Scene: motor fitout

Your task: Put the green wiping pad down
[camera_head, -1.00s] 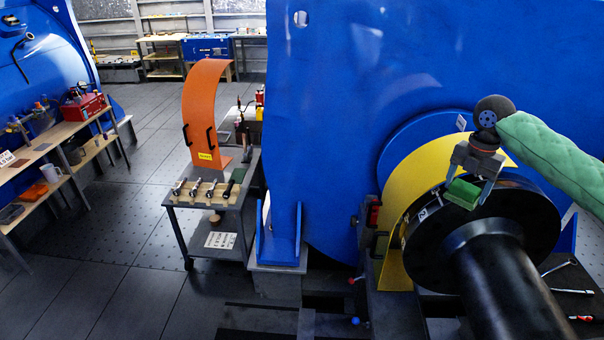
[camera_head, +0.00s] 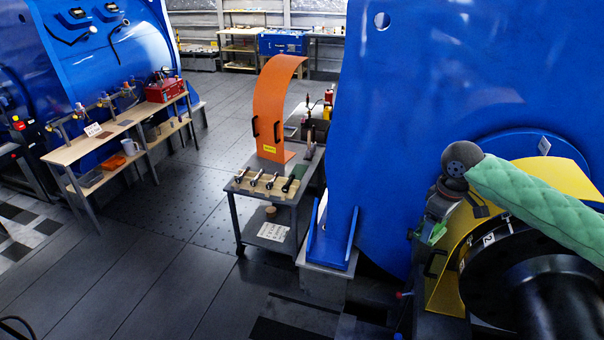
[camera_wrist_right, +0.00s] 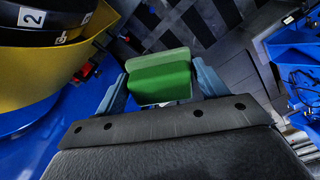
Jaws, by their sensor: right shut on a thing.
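The green wiping pad (camera_wrist_right: 160,78) is a small block between the two fingers of my right gripper (camera_wrist_right: 162,85) in the right wrist view. The gripper is shut on it and holds it in the air. In the head view, my right gripper (camera_head: 430,222) is beside the yellow guard, left of the black coupling, and only a sliver of the green pad (camera_head: 437,232) shows. The wrist and arm hide the rest. My left gripper is not in view.
The yellow guard (camera_head: 462,262) and black coupling (camera_head: 500,262) are close on the right. The blue motor housing (camera_head: 440,90) stands behind. A grey cart (camera_head: 262,215) holds tools and an orange curved guard (camera_head: 268,105). A wooden bench (camera_head: 110,140) is at left, with open floor between.

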